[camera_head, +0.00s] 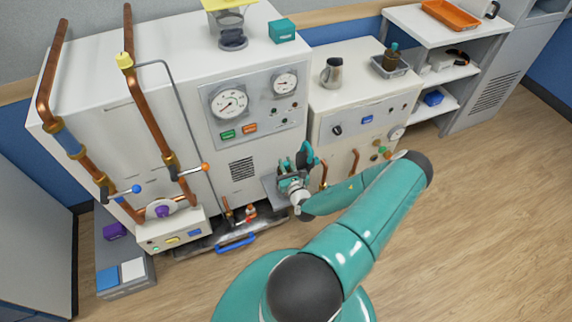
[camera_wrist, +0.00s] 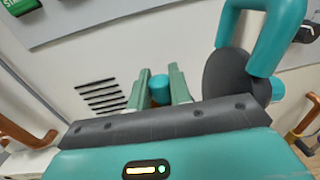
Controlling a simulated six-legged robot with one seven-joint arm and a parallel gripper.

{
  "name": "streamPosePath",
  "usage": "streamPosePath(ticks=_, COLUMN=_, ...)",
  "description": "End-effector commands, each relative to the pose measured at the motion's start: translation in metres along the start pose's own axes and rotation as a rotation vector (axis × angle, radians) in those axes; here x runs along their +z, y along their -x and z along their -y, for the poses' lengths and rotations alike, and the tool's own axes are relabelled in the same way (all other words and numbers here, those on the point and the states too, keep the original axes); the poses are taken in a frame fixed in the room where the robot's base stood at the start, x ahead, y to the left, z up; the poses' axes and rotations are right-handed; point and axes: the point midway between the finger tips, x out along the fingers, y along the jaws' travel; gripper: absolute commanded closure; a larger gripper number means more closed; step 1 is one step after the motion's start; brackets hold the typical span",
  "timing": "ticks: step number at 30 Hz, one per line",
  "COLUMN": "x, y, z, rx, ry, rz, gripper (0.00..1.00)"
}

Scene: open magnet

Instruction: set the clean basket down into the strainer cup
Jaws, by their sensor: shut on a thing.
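My gripper (camera_head: 286,180) is low in front of the large white machine, above a small grey shelf. It also shows in the wrist view (camera_wrist: 159,90), with its two green fingers on either side of a small teal round-topped piece (camera_wrist: 159,84). This piece looks like the grip of the basket. The basket's body is hidden behind the fingers and the dark gripper body. I cannot make out the strainer cup for certain in either view. A red and copper fitting (camera_head: 250,212) stands low to the left of my gripper.
The white machine has gauges (camera_head: 230,103) and a slotted vent (camera_head: 242,169). A tray with a blue handle (camera_head: 235,243) lies low at its front. Copper pipes (camera_head: 151,110) run down the left. A lower cabinet (camera_head: 365,120) stands to the right. The wooden floor at right is clear.

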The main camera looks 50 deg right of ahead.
Motion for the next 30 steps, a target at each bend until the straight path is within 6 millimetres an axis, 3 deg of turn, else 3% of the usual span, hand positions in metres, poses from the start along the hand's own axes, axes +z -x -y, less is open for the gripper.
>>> streamPosePath(ticks=30, x=-0.021, y=0.0, z=0.0, rx=0.0, ry=-0.001, rz=0.0, gripper=1.0)
